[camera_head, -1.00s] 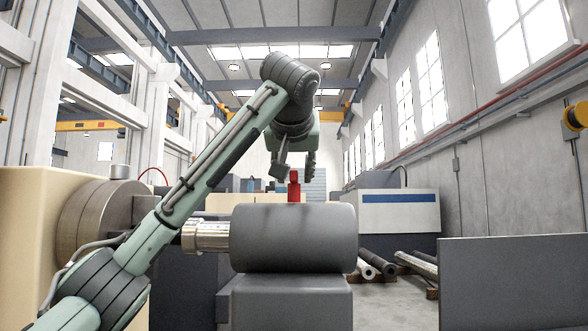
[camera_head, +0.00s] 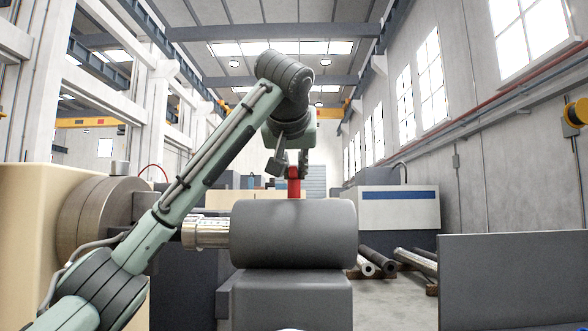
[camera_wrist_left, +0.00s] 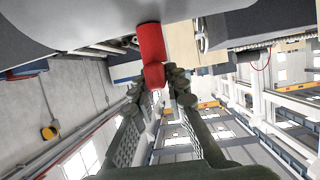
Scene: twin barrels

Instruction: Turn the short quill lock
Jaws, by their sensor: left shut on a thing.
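The quill lock is a red upright handle (camera_head: 294,188) on top of the grey tailstock barrel (camera_head: 293,236). In the left wrist view the red handle (camera_wrist_left: 150,42) rises from the grey body and has a narrower rounded end. My left gripper (camera_head: 290,170) comes from above and is shut on the upper end of the handle. In the left wrist view its fingers (camera_wrist_left: 157,82) lie on either side of that end. A metal quill (camera_head: 206,233) with engraved marks sticks out of the barrel's left side. My right gripper is not in view.
A round metal chuck (camera_head: 98,222) on a cream housing stands at the left. A grey panel (camera_head: 512,282) stands at the right front.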

